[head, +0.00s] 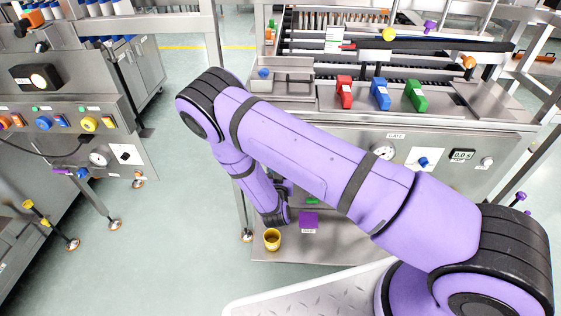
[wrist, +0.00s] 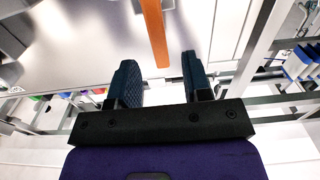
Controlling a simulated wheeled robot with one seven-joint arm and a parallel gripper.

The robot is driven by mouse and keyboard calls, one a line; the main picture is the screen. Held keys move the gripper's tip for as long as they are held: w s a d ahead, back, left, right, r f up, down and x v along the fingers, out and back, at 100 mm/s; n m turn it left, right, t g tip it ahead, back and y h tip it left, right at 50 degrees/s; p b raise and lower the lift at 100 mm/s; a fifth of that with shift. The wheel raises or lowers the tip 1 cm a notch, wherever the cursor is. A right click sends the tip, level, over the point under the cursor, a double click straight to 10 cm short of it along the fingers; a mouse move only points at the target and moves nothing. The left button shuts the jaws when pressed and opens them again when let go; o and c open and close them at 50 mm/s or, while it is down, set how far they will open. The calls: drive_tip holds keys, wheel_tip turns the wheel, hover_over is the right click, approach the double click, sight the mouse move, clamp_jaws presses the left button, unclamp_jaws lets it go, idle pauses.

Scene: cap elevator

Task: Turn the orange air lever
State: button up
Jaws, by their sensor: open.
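A long flat orange bar (wrist: 153,30), which looks like the orange air lever, comes down from the top edge of the wrist view. Its lower end lies between the tips of my gripper's two dark fingers in the picture. My gripper (wrist: 158,60) is open, with a clear gap on both sides of the bar. I cannot tell how deep the bar lies between the fingers or whether they touch it. In the head view my purple arm covers the middle of the machine front. I cannot make out the lever or the fingers there.
The steel machine (head: 450,150) carries red (head: 344,92), blue (head: 380,94) and green (head: 415,95) blocks on top and a gauge (head: 383,150) on its front. A yellow cup (head: 272,240) and a purple block (head: 309,222) sit on its low shelf. Another control panel (head: 75,105) stands left.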

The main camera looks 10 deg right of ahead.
drive_tip(key=v, duration=0.3)
drive_tip(key=shift+s, duration=0.15)
idle(0.4)
